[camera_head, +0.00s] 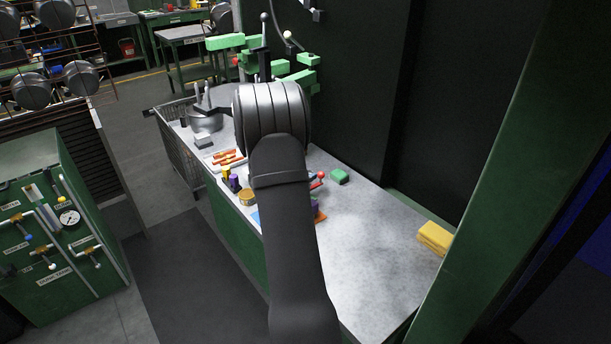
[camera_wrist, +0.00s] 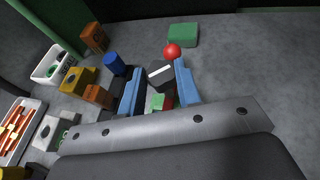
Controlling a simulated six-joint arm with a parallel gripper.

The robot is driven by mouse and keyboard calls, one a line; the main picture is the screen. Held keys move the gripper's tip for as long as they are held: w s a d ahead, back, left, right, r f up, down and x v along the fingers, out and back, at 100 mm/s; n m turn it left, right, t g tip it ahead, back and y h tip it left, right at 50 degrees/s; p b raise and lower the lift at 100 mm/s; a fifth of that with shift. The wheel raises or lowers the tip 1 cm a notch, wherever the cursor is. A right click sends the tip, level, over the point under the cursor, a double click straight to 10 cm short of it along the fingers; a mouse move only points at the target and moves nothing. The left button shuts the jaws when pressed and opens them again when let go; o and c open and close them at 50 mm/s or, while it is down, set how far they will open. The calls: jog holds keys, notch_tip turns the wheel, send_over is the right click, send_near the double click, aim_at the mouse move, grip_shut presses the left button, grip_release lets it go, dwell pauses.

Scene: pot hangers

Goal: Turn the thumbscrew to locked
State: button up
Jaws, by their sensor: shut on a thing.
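In the wrist view my gripper (camera_wrist: 158,67) has its two blue fingers on either side of a small dark and white piece (camera_wrist: 160,76). The fingers are shut on it, with a gap as wide as the piece. It sits where the thumbscrew would be, but its shape and turn are too small to tell. A green and red part (camera_wrist: 158,101) shows lower between the fingers. A red ball (camera_wrist: 172,51) stands just beyond the right fingertip; it also shows in the head view (camera_head: 321,174). In the head view my own arm hides the fingers and the piece.
A green block (camera_wrist: 183,35) lies beyond the red ball. Left of the fingers stand a blue cylinder (camera_wrist: 115,63), an orange-brown block (camera_wrist: 94,38) and a yellow block (camera_wrist: 78,80). A yellow sponge-like block (camera_head: 435,236) lies at the right; the worktop before it is clear.

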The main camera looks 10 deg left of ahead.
jog(key=shift+a+h, duration=0.1)
jog(key=shift+h, duration=0.2)
jog(key=m+g+h, duration=0.3)
jog(key=m, duration=0.1)
jog(key=shift+w+a, duration=0.25)
jog(key=shift+w+a+m+g+h, duration=0.15)
jog(key=shift+m+g+h, duration=0.65)
jog(key=shift+m+g, duration=0.5)
jog(key=shift+w+m+g+h, duration=0.15)
jog(key=shift+m+g+h, duration=0.65)
jog(key=shift+m+g, duration=0.45)
jog(key=o, duration=1)
jog(key=v, duration=1.7)
jog(key=shift+a, duration=0.2)
jog(key=shift+w, duration=0.1)
